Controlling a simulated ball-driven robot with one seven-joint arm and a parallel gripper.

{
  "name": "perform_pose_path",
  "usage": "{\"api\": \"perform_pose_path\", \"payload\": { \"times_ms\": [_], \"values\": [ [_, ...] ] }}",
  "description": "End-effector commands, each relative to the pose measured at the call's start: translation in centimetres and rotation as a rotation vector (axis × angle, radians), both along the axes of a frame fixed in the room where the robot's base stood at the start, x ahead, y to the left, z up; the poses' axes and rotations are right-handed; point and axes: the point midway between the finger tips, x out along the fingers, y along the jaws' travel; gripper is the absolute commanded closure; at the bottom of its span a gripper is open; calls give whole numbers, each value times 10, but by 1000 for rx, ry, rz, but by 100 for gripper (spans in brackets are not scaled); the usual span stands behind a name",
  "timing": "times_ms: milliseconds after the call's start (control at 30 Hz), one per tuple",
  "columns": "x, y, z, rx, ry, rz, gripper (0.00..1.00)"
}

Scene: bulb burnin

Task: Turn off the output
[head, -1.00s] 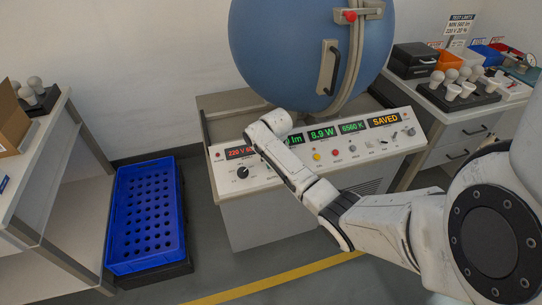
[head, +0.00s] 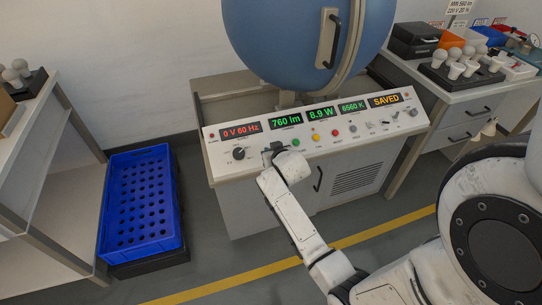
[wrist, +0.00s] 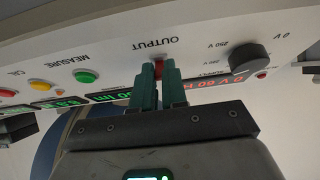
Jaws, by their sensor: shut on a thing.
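The control panel (head: 330,130) is a sloped white console below a big blue sphere. In the wrist view, seen upside down, the red output switch (wrist: 159,70) sits beside the OUTPUT label between my green fingers. My gripper (wrist: 158,75) is shut on this switch, and the fingers hide most of it. In the head view my gripper (head: 274,150) is at the panel's front left part, right of the black voltage knob (head: 239,154). The red voltage display (head: 241,131) reads 0 V 60 Hz.
Green, yellow and red buttons and small switches lie along the panel to the right. The blue sphere (head: 290,45) stands behind it. A bench with bulbs (head: 458,70) stands at right.

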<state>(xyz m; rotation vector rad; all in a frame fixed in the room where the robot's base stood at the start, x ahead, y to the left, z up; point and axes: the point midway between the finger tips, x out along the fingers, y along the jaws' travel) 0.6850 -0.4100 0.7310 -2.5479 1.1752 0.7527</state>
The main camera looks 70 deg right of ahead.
Motion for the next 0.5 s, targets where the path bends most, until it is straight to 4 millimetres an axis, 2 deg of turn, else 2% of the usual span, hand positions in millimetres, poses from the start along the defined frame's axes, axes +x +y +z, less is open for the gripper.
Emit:
{"api": "perform_pose_path", "payload": {
  "times_ms": [33,500],
  "values": [
    [-1,1,-5,-13,-10,-1,100],
    [-1,1,-2,-51,-44,-1,100]
  ]
}}
